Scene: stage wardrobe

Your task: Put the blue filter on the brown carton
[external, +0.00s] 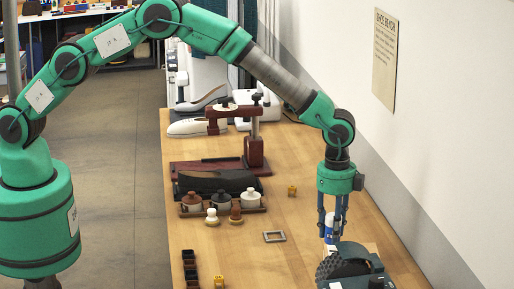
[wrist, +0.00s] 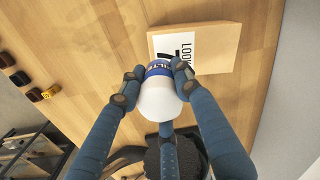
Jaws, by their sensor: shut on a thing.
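My gripper (external: 334,222) points down over the right part of the bench, shut on the blue filter (wrist: 158,98). The filter is a white cylinder with a blue lettered band; in the external view it shows as a small white and blue piece (external: 330,228) between the fingers. The brown carton (wrist: 220,58) is a flat box with a white label, lying just beyond the filter in the wrist view. In the external view the carton is mostly hidden. I cannot tell the gap between filter and carton.
A dark machine with a black brush wheel (external: 345,264) stands close in front of my gripper. The wall runs along the right. Middle bench is fairly clear.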

